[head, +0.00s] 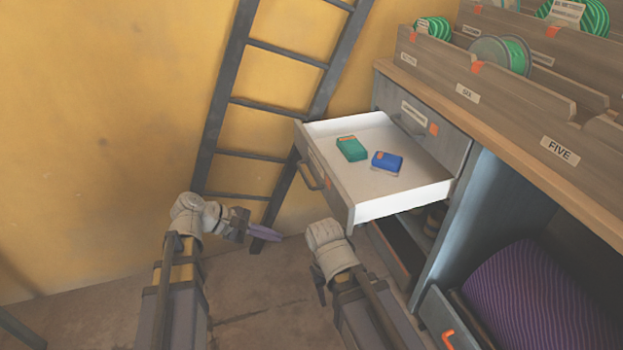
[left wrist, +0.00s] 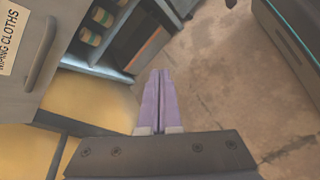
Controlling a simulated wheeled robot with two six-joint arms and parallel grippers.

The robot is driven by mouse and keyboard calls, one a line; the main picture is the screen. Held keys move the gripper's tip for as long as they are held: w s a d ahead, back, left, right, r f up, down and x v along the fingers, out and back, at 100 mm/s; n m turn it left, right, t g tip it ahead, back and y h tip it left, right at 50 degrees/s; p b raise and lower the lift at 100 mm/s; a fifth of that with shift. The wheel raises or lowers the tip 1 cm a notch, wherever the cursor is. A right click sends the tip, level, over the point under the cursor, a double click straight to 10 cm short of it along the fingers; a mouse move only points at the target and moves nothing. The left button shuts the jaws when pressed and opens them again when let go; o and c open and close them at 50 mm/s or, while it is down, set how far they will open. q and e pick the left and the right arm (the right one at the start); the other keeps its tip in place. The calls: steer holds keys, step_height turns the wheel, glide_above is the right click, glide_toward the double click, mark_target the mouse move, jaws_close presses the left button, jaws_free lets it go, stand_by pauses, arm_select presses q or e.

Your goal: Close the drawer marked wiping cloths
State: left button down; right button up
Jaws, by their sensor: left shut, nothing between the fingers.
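The drawer marked wiping cloths (head: 335,190) stands pulled out of the grey cabinet, with a bar handle (head: 309,175) on its front. A green pack (head: 351,148) and a blue pack (head: 387,161) lie inside it. Its label (left wrist: 10,40), partly cut off, and its handle (left wrist: 42,58) show in the left wrist view. My left gripper (head: 278,237) is in front of the drawer front and lower, apart from it. Its purple fingers (left wrist: 159,75) are shut and empty. My right arm is below the drawer; its gripper (head: 319,284) is mostly hidden.
A closed drawer (head: 418,117) is beside the open one. Shelves (head: 436,222) with small items lie below. A purple ribbed roll (head: 535,295) sits lower right. A ladder (head: 226,110) leans on the yellow wall behind. Bins (head: 500,92) of green spools stand on the worktop.

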mark_target(396, 162)
arm_select(q)
steer(key=w+a+r+n+t+h, duration=0.2)
steer(key=r+n+h, duration=0.25)
steer(key=r, duration=0.25)
steer(key=w+a+r+n+t+h, duration=0.1)
steer(key=w+r+n+h, duration=0.2)
steer(key=r+n, duration=0.3)
steer(key=shift+m+y, duration=0.25)
steer(key=shift+m, duration=0.5)
steer(key=x, duration=1.4)
steer(key=shift+s+r, duration=0.15)
steer(key=shift+r, duration=0.15)
steer(key=x, duration=2.4)
steer(key=shift+w+d, duration=0.2)
